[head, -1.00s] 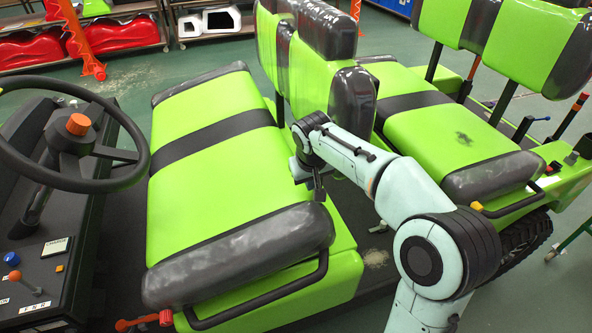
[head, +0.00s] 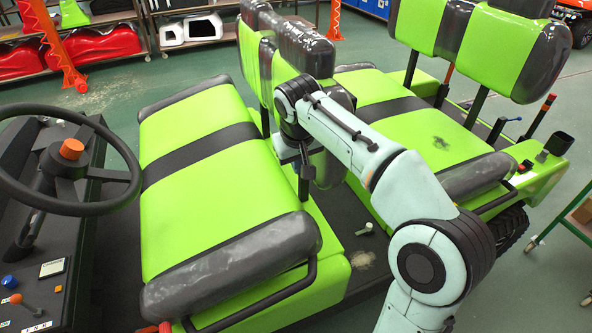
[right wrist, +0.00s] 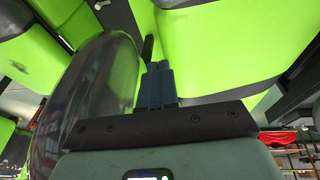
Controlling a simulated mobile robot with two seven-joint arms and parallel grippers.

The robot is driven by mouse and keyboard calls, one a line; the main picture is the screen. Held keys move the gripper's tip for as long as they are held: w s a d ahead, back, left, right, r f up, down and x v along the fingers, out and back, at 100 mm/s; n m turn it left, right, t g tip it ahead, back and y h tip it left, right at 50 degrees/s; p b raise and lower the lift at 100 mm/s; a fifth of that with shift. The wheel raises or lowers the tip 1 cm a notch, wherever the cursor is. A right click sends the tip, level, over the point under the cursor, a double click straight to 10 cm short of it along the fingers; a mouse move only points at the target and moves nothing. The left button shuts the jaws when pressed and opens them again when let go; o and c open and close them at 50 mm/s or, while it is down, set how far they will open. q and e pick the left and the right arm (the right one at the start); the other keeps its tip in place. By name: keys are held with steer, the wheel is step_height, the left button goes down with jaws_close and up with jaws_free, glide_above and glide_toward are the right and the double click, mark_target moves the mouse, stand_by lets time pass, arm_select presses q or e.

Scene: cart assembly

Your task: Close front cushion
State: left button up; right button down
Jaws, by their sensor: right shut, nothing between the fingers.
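The front cushion (head: 210,190) is a green seat with a black stripe and dark grey ends. It lies flat on the green seat base (head: 322,283) of the cart, with no clear gap showing between them. My right gripper (head: 304,190) points down between the front cushion and the front backrest, behind the cushion's rear edge. In the right wrist view its fingers (right wrist: 157,85) are together and empty, with green and dark grey seat surfaces around them. My left gripper is not in view.
The front backrest (head: 250,60) stands behind my right arm. The rear seat (head: 400,130) is to the right. The steering wheel (head: 70,165) is at the left. Dark floor (head: 345,215) shows between the seats.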

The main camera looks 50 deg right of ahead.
steer(key=g, duration=0.3)
glide_toward(296, 193)
steer(key=shift+y, duration=0.4)
steer(key=b+x, duration=0.1)
steer(key=x, duration=0.1)
steer(key=b+x, duration=0.2)
steer(key=w+b+x, duration=0.1)
steer(key=b, duration=0.1)
steer(key=shift+a+f, duration=0.3)
steer(key=shift+f, duration=0.2)
arm_select(q)
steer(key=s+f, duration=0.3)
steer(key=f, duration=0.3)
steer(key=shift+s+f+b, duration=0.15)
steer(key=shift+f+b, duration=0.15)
steer(key=shift+b, duration=0.05)
arm_select(e)
steer(key=shift+d+f, duration=0.15)
steer(key=shift+f, duration=0.35)
